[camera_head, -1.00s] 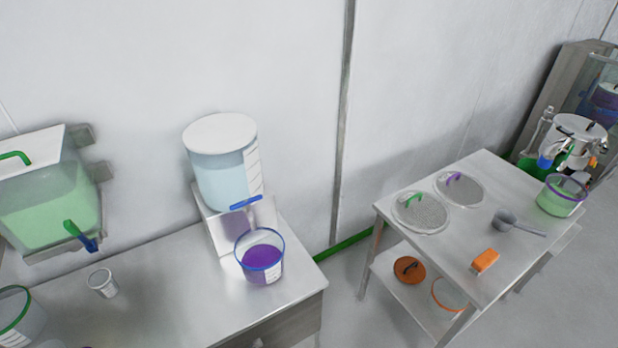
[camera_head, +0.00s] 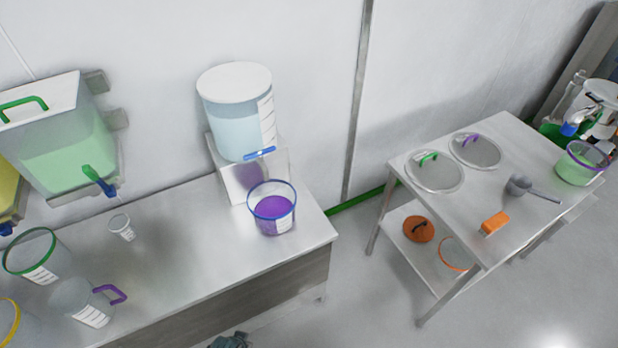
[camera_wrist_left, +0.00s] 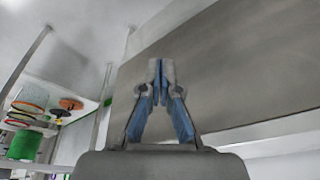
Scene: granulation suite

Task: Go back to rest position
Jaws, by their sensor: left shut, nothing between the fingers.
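My left gripper (camera_wrist_left: 161,70) shows in the left wrist view with its blue-lined fingers closed together and nothing between them. A large grey panel (camera_wrist_left: 225,75) fills the background behind the fingers; I cannot tell the distance between them. In the head view a small dark shape (camera_head: 230,341) at the bottom edge, in front of the bench, may be part of my left arm, but it is too cut off to tell. My right gripper is in neither view.
The steel bench (camera_head: 190,250) holds a purple-filled container (camera_head: 273,216), a small cup (camera_head: 121,228) and a purple-handled jug (camera_head: 85,303). A steel cart (camera_head: 460,215) stands at right, with mesh lids, a scoop (camera_head: 530,188) and an orange block (camera_head: 495,222). Floor between them is clear.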

